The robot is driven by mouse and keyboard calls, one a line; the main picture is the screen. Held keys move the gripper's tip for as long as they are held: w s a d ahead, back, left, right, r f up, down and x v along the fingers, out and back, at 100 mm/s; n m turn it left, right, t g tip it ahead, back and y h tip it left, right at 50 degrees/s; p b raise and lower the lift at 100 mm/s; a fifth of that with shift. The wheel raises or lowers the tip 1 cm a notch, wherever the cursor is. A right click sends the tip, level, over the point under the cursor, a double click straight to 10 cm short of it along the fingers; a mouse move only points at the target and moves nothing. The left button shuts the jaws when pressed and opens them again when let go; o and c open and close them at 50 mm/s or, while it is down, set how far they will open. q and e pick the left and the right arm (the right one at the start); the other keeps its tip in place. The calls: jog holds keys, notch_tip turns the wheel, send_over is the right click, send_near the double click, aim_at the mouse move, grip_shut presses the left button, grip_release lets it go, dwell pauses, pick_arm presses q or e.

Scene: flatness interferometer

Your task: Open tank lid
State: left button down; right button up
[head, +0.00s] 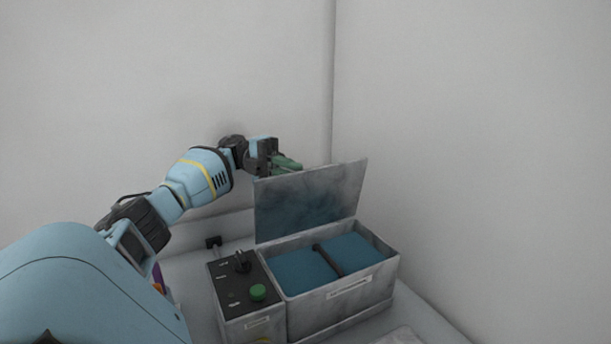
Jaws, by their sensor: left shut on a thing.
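The tank lid (312,200) is a grey plate standing raised at the back edge of the tank (343,305), tilted slightly back. The tank is a grey metal box, open at the top, with blue inside and a dark bar across it. My left gripper (287,164) has green fingers and is at the lid's upper left edge. It is shut on the lid, and the fingertips are partly hidden behind the lid's top edge. My right gripper is not in view.
A control box (238,318) with a dark top, a green button (258,292) and a black knob (242,262) stands left of the tank. Walls rise close behind and to the right. A pale flat item (398,337) lies at the front.

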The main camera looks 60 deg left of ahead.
pick_arm(q)
jog(key=shift+a+f, duration=0.15)
jog(key=shift+a, duration=0.25)
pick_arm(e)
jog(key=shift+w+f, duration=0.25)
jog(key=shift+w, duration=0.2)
pick_arm(q)
jog(key=c, duration=1.5)
grip_release()
jog(key=shift+o, duration=0.2)
